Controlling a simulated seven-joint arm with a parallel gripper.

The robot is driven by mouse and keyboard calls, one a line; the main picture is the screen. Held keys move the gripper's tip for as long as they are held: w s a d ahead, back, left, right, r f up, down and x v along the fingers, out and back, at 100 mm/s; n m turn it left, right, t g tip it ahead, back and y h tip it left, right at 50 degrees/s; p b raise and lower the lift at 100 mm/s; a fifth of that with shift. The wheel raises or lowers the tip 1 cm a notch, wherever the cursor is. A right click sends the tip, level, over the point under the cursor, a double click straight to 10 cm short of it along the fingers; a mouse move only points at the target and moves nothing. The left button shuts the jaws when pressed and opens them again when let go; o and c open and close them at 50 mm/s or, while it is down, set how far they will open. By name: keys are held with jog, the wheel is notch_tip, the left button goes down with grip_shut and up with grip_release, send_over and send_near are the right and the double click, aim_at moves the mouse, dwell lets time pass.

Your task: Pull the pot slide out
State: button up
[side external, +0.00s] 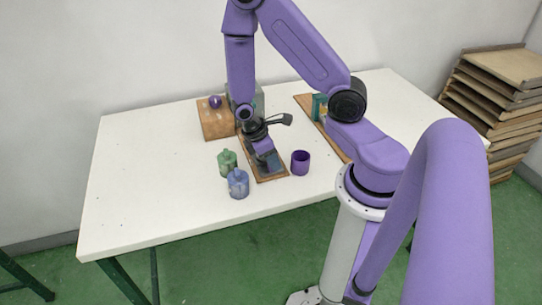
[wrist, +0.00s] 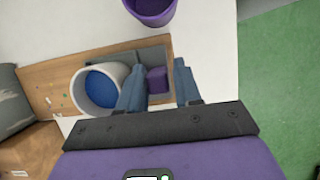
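A white pot with blue paint inside (wrist: 98,88) stands on a wooden board (wrist: 58,76) in the wrist view. Beside it, in a grey channel on the board, is a small purple block (wrist: 157,80), seemingly the slide's handle. My gripper (wrist: 162,88) is open, with its blue-grey fingers on either side of the block. A gap shows at the right finger; contact at the left finger is unclear. In the side view my gripper (side external: 267,161) is low over the front end of the board (side external: 274,179), hiding the block.
A purple cup (side external: 300,163) stands right of the board. A green jar (side external: 227,162) and a blue jar (side external: 238,184) stand to its left. Behind are a board with a purple ball (side external: 215,102) and a teal upright piece (side external: 318,106). The left tabletop is clear.

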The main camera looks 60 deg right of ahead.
jog(key=shift+a+r, duration=0.1)
jog(key=shift+r, duration=0.05)
dwell(0.3)
jog(key=shift+w+a+r, duration=0.2)
jog(key=shift+r, duration=0.35)
jog(key=v, duration=1.6)
jog(key=shift+s, duration=0.15)
jog(key=s+a+r+n+t+y, duration=0.1)
jog(key=s+a, duration=0.3)
jog(key=s, duration=0.4)
jog(key=s+a+r+n+t+y, duration=0.2)
jog(key=s+a, duration=0.3)
jog(key=s, duration=0.3)
jog(key=shift+s+r+n+y, duration=0.3)
jog(key=shift+s, duration=0.1)
dwell(0.6)
